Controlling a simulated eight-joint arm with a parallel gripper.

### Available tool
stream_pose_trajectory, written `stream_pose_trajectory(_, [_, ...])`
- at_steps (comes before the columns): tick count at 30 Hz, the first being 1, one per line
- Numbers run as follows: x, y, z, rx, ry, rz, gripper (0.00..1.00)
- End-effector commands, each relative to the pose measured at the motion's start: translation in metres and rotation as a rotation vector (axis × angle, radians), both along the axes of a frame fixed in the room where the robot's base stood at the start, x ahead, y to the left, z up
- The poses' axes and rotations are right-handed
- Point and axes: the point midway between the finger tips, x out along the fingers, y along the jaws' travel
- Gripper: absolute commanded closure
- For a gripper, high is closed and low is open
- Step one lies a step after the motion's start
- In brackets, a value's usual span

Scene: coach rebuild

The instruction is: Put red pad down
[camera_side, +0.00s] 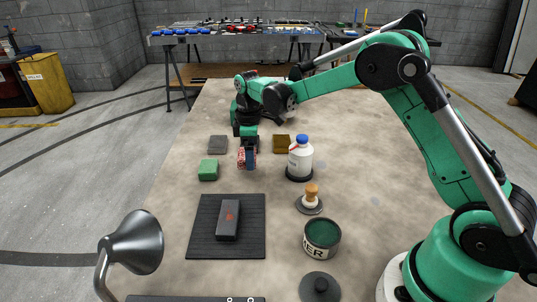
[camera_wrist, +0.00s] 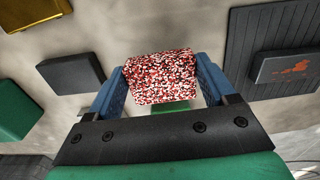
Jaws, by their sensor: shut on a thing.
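The red pad (camera_wrist: 160,77), speckled red, white and black, sits between the blue fingers of my gripper (camera_wrist: 162,84), which is shut on it. In the side view my gripper (camera_side: 248,156) points down over the table's middle, with part of the red pad (camera_side: 241,158) showing at its left side. The fingers hide much of the pad there. The pad's height above the table is hard to tell.
A grey pad (camera_side: 218,144) and a green pad (camera_side: 208,170) lie left, a yellow-brown pad (camera_side: 282,143) behind. A white bottle (camera_side: 300,160) stands close right. A black mat (camera_side: 205,240) bearing a dark block (camera_side: 228,222), a stamp (camera_side: 311,196) and a tin (camera_side: 322,240) are nearer the camera.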

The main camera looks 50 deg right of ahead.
Motion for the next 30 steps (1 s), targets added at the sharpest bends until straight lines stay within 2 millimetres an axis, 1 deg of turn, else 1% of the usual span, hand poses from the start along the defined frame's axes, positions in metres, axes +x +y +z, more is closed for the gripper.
stream_pose_trajectory(3, [0.000,0.000,-0.019,0.000,0.000,0.000,0.89])
stream_pose_trajectory(6, [0.000,0.000,-0.029,0.000,0.000,0.000,0.89])
stream_pose_trajectory(17, [0.000,0.000,-0.033,0.000,0.000,0.000,0.89])
stream_pose_trajectory(18, [0.000,0.000,-0.034,0.000,0.000,0.000,0.20])
stream_pose_trajectory(20, [0.000,0.000,-0.034,0.000,0.000,0.000,0.03])
stream_pose_trajectory(21, [0.000,0.000,-0.033,0.000,0.000,0.000,0.00])
stream_pose_trajectory(27, [0.000,0.000,-0.033,0.000,0.000,0.000,0.00])
stream_pose_trajectory(30, [0.000,0.000,-0.028,0.000,0.000,0.000,0.00])
